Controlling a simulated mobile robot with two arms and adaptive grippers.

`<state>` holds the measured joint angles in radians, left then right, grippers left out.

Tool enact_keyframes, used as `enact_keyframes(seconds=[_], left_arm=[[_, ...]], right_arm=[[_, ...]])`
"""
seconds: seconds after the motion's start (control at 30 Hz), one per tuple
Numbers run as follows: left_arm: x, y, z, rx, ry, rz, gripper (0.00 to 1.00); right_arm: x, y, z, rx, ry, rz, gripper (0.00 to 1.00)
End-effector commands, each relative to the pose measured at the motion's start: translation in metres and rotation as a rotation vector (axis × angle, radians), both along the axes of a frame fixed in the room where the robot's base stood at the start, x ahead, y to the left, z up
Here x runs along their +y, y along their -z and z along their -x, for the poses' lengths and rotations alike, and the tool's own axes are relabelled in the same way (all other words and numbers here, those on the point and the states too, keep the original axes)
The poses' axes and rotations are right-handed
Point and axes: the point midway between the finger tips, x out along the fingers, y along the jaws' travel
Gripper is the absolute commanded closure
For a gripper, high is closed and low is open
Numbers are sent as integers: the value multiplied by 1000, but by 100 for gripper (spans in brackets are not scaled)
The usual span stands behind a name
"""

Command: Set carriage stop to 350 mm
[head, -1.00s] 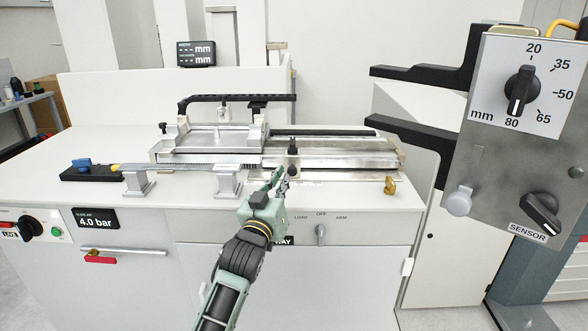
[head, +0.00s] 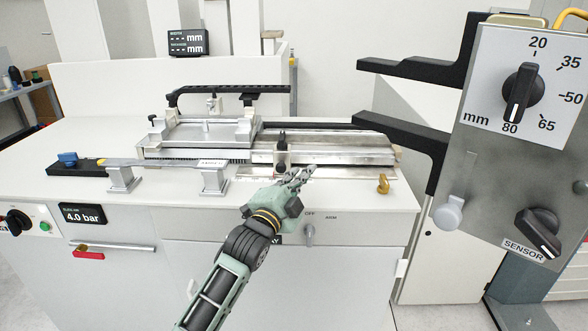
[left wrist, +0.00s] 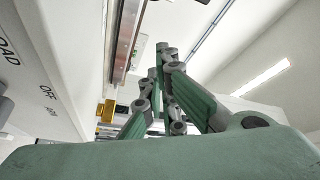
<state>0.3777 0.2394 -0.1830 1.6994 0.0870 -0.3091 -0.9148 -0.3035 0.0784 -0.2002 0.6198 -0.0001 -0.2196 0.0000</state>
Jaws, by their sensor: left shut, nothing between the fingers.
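The carriage stop (head: 282,150), a small block with a black upright knob, sits on the rail in front of the slide bed (head: 330,148). The scale and its setting are too small to read. My left gripper (head: 305,174) is shut and empty, just right of and in front of the stop, apart from it as far as I can tell. In the left wrist view the closed fingers (left wrist: 160,65) point toward the rail edge (left wrist: 128,40). My right gripper is not in view.
A clamping carriage (head: 205,132) with a black bar stands left of the stop. A brass knob (head: 383,184) is at the bench's right front. A LOAD/OFF/ARM switch (head: 309,234) is on the front panel. A control box (head: 510,140) hangs at right.

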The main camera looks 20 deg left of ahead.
Motion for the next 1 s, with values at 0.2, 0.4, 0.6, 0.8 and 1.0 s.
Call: enact_keyframes(seconds=[0.2, 0.4, 0.6, 0.8, 1.0], left_arm=[[-7, -8, -42, -1, 0, 2, 100], [19, 6, -38, 1, -2, -3, 100], [29, 12, -37, 0, -1, 0, 100], [29, 12, -36, 0, 0, 1, 100], [33, 13, -36, 1, -2, -2, 100]], right_arm=[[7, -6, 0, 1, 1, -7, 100], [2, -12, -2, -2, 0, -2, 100], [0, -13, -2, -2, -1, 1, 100], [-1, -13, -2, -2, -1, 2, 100], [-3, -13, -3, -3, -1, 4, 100]])
